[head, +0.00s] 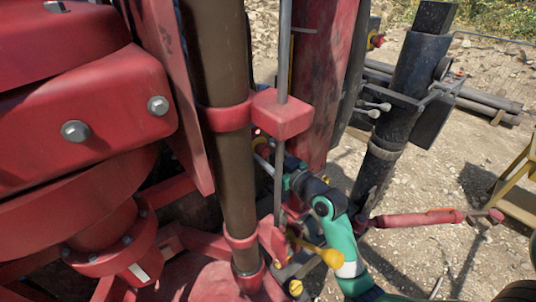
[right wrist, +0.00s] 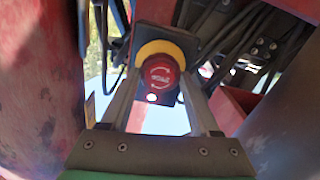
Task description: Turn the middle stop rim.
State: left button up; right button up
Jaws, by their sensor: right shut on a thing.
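The middle stop shows in the right wrist view as a round red rim (right wrist: 160,73) with pale markings on its face and a yellow ring (right wrist: 157,48) behind it. My right gripper (right wrist: 159,86) is shut on this rim, with one finger on each side. In the head view my right gripper (head: 266,158) reaches in behind the thin grey rod, and the rod and red block hide most of the stop; only a small bit of red and yellow shows there. My left gripper is not in view.
A thin upright rod (head: 281,120) and a red block (head: 281,114) stand close in front of my right gripper. Another red and yellow stop (head: 376,40) is farther back. Black cables (right wrist: 236,48) run beside the held stop.

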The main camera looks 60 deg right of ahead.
jog(key=shift+m+p, duration=0.3)
jog(key=shift+m, duration=0.1)
jog(key=m+p, duration=0.2)
jog(key=m, duration=0.1)
jog(key=shift+r+m, duration=0.1)
jog(key=shift+m, duration=0.2)
jog(key=shift+d+m+p, duration=0.1)
jog(key=shift+m+p, duration=0.8)
jog(key=shift+m, duration=0.9)
jog(key=o, duration=1.4)
jog(key=shift+c, duration=0.2)
